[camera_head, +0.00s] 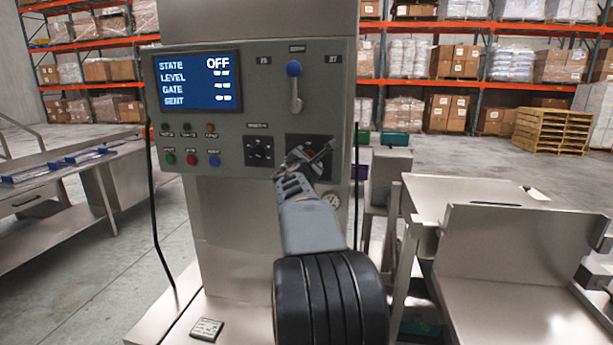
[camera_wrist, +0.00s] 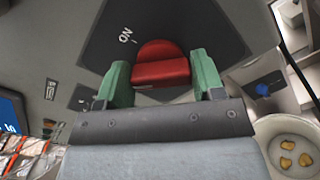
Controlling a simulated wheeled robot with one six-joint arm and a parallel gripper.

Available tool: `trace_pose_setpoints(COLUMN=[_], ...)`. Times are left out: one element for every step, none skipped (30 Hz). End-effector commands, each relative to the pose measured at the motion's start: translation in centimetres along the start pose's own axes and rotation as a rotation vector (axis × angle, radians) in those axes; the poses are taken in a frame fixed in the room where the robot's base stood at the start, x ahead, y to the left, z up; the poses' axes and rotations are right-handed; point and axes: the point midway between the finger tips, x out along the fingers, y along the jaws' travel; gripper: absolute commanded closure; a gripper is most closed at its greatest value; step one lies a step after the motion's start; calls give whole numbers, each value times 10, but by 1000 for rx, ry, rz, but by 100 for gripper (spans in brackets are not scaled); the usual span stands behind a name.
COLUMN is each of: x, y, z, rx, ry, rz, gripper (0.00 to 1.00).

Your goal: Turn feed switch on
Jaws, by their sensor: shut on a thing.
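The feed switch is a red rotary knob (camera_wrist: 160,68) on a dark square plate (camera_wrist: 185,30) with the word ON beside it in the wrist view. In the head view the dark plate (camera_head: 322,146) is at the lower right of the grey control panel, and my gripper and arm cover most of it. My gripper (camera_wrist: 160,80) has its two green fingers on either side of the red knob, shut on it. In the head view my gripper (camera_head: 312,157) reaches the panel at this plate. The screen (camera_head: 198,82) reads STATE OFF.
A lever with a blue ball (camera_head: 294,68) stands above the plate. A black selector (camera_head: 259,152) and several coloured buttons (camera_head: 191,159) are to its left. Steel tables (camera_head: 475,187) stand at right, and a steel bench (camera_head: 60,165) stands at left.

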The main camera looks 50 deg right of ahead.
Motion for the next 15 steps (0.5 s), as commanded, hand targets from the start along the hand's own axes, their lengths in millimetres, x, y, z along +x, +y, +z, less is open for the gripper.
trace_pose_setpoints(x=[0, 0, 0, 0, 0, 0, 0, 0, 0, 0, 0, 0, 0, 0, 0], y=[-4, -4, -4, -4, -4, -5, -5, -5, -5, -5, -5, -5, -5, -5, -5], z=[-5, -5, -5, -5, -4, -4, -4, -4, -4, -4, -4, -4, -4, -4, -4], rx=[47, 75, 113, 141, 170, 208, 237, 266, 303, 332, 360, 397, 424, 451, 487], ry=[-1, -1, -1, -2, -2, -1, -1, -1, 0, 0, -1, 0, 0, -1, 0], rz=[1, 1, 1, 1, 1, 1, 1, 1, 1, 1, 1, 0, 1, 1, 0], gripper=[62, 62, 62, 62, 62, 62, 62, 62, 62, 62, 62, 62, 62, 62, 62])
